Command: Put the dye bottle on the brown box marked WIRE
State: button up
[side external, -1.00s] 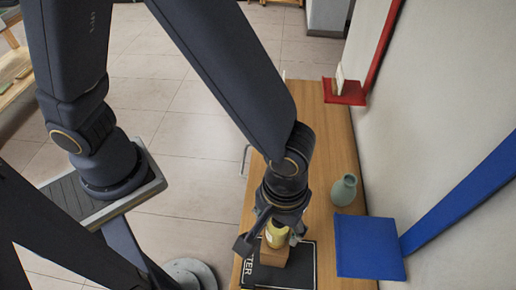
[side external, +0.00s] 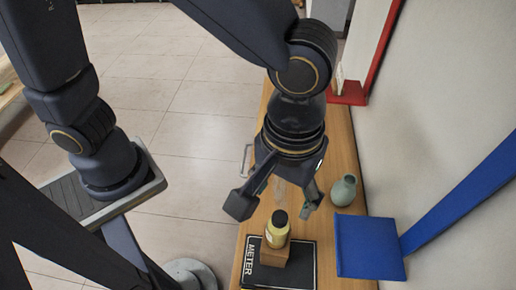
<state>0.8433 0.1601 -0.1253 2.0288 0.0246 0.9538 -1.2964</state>
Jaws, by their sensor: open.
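The dye bottle (side external: 277,232), yellow with a black cap, stands upright on top of a small brown box (side external: 273,256). Any marking on the brown box is too small or hidden to read. The brown box sits on a flat black box (side external: 300,262) with white lettering that reads METER. My gripper (side external: 272,208) is open and empty, raised above the bottle with its fingers spread apart. The fingers look clear of the bottle.
The wooden table (side external: 340,150) carries a grey-green vase (side external: 343,190) right of my gripper. A blue panel (side external: 368,247) lies at the right, near the wall. A red shelf piece (side external: 347,93) is at the back. Bare tabletop shows around the vase.

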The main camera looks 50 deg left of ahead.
jog(key=w+a+r+m+t+h, duration=0.1)
jog(key=w+a+r, duration=0.15)
jog(key=a, duration=0.35)
jog(key=w+a+r+t, duration=0.1)
jog(key=w+a+r, duration=0.1)
jog(key=a+r, duration=0.3)
jog(key=s+a+m+t, duration=0.1)
jog(key=s+a, duration=0.1)
jog(key=a, duration=0.6)
jog(key=s+a+r+m+t+y, duration=0.1)
jog(key=s+a+t, duration=0.1)
jog(key=a, duration=0.6)
jog(key=shift+a+r+m+t, duration=0.25)
jog(key=shift+a+m+t, duration=0.05)
